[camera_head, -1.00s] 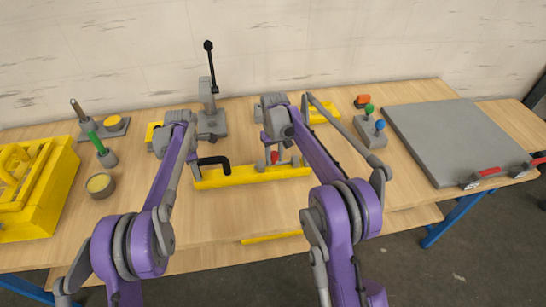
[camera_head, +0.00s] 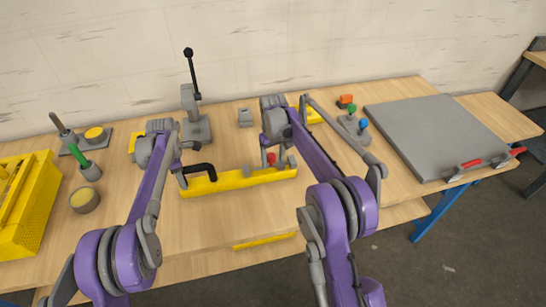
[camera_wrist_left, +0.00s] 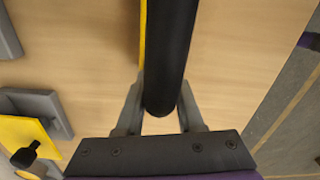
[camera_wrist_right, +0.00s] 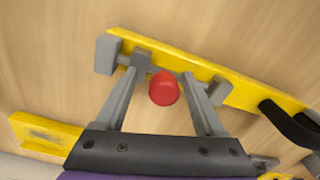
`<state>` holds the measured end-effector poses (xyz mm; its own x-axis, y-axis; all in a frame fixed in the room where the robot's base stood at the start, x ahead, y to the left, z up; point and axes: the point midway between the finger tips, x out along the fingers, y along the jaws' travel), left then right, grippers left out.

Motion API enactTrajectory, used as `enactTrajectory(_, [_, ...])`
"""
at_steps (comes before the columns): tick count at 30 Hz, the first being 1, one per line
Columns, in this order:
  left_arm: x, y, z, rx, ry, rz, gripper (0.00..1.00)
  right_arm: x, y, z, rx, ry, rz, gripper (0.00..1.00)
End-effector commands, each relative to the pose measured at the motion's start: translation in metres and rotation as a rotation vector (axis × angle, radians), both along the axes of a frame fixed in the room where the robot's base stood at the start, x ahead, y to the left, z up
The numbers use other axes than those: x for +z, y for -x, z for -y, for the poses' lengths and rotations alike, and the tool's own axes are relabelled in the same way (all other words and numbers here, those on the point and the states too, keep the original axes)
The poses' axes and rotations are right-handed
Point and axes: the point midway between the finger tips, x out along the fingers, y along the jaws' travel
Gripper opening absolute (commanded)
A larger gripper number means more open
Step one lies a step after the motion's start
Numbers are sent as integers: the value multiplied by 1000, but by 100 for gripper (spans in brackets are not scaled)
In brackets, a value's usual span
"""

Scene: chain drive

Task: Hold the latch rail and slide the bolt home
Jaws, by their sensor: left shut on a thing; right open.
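The latch rail (camera_head: 225,183) is a long yellow bar lying on the wooden table, with a bent black handle (camera_head: 200,168) at its left end. My left gripper (camera_wrist_left: 163,88) is shut on the black handle; the dark bar fills the space between its fingers. The red bolt knob (camera_wrist_right: 164,90) stands on the rail's right half, among grey brackets (camera_wrist_right: 107,54). It also shows in the head view (camera_head: 271,158). My right gripper (camera_wrist_right: 166,72) is open, with one finger on each side of the knob. Whether a finger touches it I cannot tell.
A yellow crate (camera_head: 25,205) and a round pot (camera_head: 84,200) are at left. A grey panel (camera_head: 437,137) lies at right.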

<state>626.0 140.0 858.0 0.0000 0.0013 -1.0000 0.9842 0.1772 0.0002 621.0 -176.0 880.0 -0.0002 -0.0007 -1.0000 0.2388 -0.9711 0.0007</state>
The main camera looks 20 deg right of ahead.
Motion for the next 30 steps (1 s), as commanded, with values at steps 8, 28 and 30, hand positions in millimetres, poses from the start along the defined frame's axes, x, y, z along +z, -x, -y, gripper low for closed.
enactTrajectory(8, [0,0,1,-1,2,0,0,33,0,0,0,0,0,71])
enactTrajectory(28, [0,0,2,-1,2,0,0,120,0,0,0,0,0,71])
enactTrajectory(30, [0,0,2,-1,2,0,0,120,0,0,0,0,0,71])
